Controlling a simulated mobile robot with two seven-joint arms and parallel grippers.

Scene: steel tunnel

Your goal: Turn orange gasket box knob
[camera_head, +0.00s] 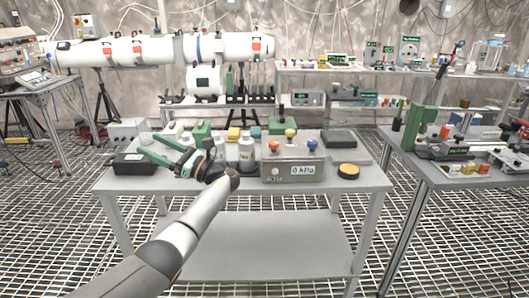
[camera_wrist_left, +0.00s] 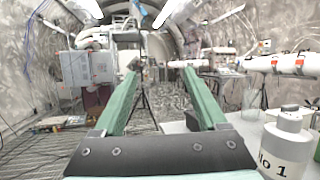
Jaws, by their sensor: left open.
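The gasket box (camera_head: 292,172) is a grey metal box with a display reading 0 kPa, standing on the middle table. Its orange knob (camera_head: 274,146) is at the top left, with a yellow knob (camera_head: 291,133) and a blue knob (camera_head: 312,145) beside it. My left gripper (camera_head: 146,145) has green fingers, spread open and empty, pointing left over the table's left part, away from the knob. It also shows open in the left wrist view (camera_wrist_left: 161,68); the gasket box does not show there. My right gripper is not in view.
A black box (camera_head: 131,163) lies at the table's left. A yellow-topped disc (camera_head: 348,170) sits right of the gasket box.

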